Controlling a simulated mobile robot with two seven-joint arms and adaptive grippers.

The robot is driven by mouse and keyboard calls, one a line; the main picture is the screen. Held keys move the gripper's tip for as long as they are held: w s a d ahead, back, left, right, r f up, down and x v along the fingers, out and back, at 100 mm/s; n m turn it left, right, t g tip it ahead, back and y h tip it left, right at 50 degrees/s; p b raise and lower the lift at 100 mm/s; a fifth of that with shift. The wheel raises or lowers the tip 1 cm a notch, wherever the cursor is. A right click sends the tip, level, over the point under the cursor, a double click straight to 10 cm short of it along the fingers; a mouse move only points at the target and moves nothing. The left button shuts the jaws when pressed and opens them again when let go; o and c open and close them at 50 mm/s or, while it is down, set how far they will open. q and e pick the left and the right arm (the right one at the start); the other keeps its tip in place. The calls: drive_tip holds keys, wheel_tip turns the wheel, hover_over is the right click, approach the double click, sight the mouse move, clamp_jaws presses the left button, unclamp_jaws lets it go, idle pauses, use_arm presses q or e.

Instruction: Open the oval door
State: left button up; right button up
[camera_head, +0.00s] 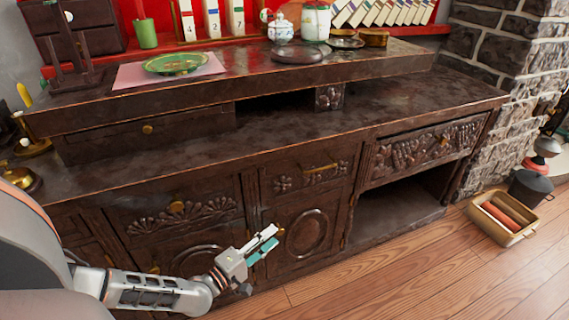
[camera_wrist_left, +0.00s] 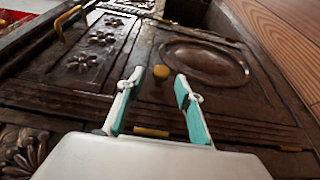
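The dark wooden door with a carved oval (camera_head: 307,236) is in the lower middle of the cabinet and looks shut. In the left wrist view its oval (camera_wrist_left: 205,63) lies right of centre, with a small brass knob (camera_wrist_left: 161,72) beside it. My left gripper (camera_head: 271,242) is in front of the door's left side. In the left wrist view its two teal-padded fingers (camera_wrist_left: 170,80) are apart, with the knob seen between their tips. I see no contact with the knob. The gripper hides the knob in the head view. My right gripper is not in view.
A drawer with a brass bar handle (camera_head: 321,168) is above the door. An open compartment (camera_head: 395,212) is to the right. Another carved panel with a brass knob (camera_head: 176,207) is at left. A wooden crate (camera_head: 527,232) stands on the floor; the floor before the cabinet is clear.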

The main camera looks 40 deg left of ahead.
sight(280, 234)
use_arm(q)
drive_tip(key=w, duration=0.3)
drive_tip(key=shift+w+f+b, duration=0.2)
drive_tip(key=shift+f+b, duration=0.05)
drive_tip(key=shift+b, duration=0.15)
drive_tip(key=shift+w+r, duration=0.15)
drive_tip(key=shift+w, duration=0.45)
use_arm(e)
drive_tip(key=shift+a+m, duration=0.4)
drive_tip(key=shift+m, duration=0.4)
use_arm(q)
drive_tip(key=shift+d, duration=0.1)
clamp_jaws()
